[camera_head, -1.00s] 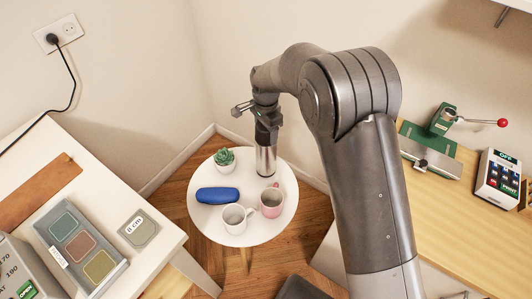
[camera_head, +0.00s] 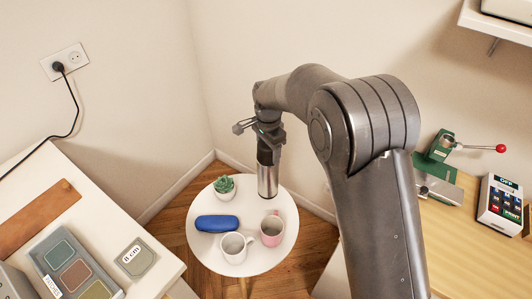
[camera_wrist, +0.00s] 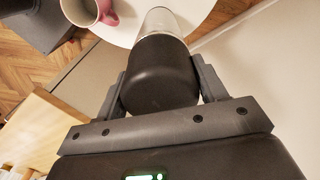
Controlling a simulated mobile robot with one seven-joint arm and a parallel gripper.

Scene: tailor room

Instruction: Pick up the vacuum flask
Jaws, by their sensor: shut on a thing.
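The vacuum flask (camera_head: 267,182) has a silver body and a dark cap, and stands upright at the back right of the small round white table (camera_head: 255,262). My gripper (camera_head: 269,140) is above it, shut on its dark upper part. In the wrist view the dark cap (camera_wrist: 160,75) sits between the two fingers of my gripper (camera_wrist: 160,88), with the silver body (camera_wrist: 160,22) beyond it. Whether the flask's base touches the table is hard to tell; it looks very slightly raised.
On the round table are a potted succulent (camera_head: 224,187), a blue case (camera_head: 217,223), a white mug (camera_head: 234,246) and a pink mug (camera_head: 272,229), close to the flask. A white table (camera_head: 75,205) stands left, a wooden worktop (camera_head: 455,235) right. Walls meet behind.

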